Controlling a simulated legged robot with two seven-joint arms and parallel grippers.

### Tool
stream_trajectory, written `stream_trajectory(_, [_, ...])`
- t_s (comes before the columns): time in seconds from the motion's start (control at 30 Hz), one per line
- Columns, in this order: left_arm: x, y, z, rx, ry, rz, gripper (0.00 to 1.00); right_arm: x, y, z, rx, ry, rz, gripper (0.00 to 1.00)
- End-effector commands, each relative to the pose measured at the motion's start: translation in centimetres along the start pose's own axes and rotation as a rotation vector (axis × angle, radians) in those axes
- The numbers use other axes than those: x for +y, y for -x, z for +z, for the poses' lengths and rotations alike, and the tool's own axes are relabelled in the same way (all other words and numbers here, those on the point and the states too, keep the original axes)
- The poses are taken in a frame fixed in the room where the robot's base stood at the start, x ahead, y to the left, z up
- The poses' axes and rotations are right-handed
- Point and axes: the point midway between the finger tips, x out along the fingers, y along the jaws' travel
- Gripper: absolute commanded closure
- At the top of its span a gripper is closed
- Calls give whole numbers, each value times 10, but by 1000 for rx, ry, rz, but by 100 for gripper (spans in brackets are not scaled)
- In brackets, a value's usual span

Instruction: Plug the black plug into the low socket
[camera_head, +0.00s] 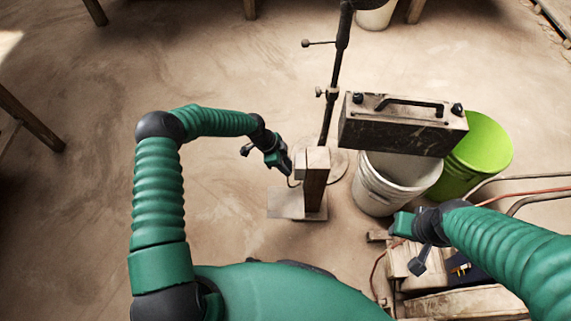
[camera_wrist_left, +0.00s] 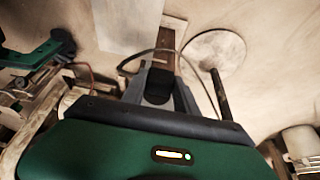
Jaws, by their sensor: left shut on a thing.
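My left gripper (camera_head: 286,166) is at the left side of a wooden post (camera_head: 316,188) on a flat base. In the left wrist view its fingers (camera_wrist_left: 160,72) are shut on the black plug (camera_wrist_left: 159,84), a dark block between them. A thin cable loops around the fingers there. The plug is too small to make out in the head view. I cannot make out the low socket; the post's face toward the gripper is mostly hidden. My right gripper (camera_head: 402,226) hangs apart at the right, its finger opening unclear.
A pale board (camera_head: 283,203) lies at the post's foot. A dark stand (camera_head: 335,90) with a round base rises behind. A worn box (camera_head: 400,128) rests on a white bucket (camera_head: 372,193), beside a green bucket (camera_head: 490,150). Wooden blocks (camera_head: 470,303) lie front right.

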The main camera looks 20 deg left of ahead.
Motion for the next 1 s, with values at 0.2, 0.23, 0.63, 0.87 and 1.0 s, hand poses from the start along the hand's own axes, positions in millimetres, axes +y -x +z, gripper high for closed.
stream_trajectory(0.2, [0, -1, -2, 0, 0, 0, 100, 0, 0, 0, 0, 0, 0, 64])
stream_trajectory(0.23, [0, -1, -3, 0, 0, 0, 100, 0, -1, 0, 0, 0, 0, 64])
stream_trajectory(0.63, [0, -3, -7, 0, 0, 0, 100, 0, -1, 0, 0, 0, 0, 64])
stream_trajectory(0.87, [0, -3, -7, 0, 0, 0, 100, 0, -1, 0, 0, 0, 0, 64])
stream_trajectory(1.0, [0, -3, -7, 0, 0, 0, 100, 0, -1, 0, 0, 0, 0, 64])
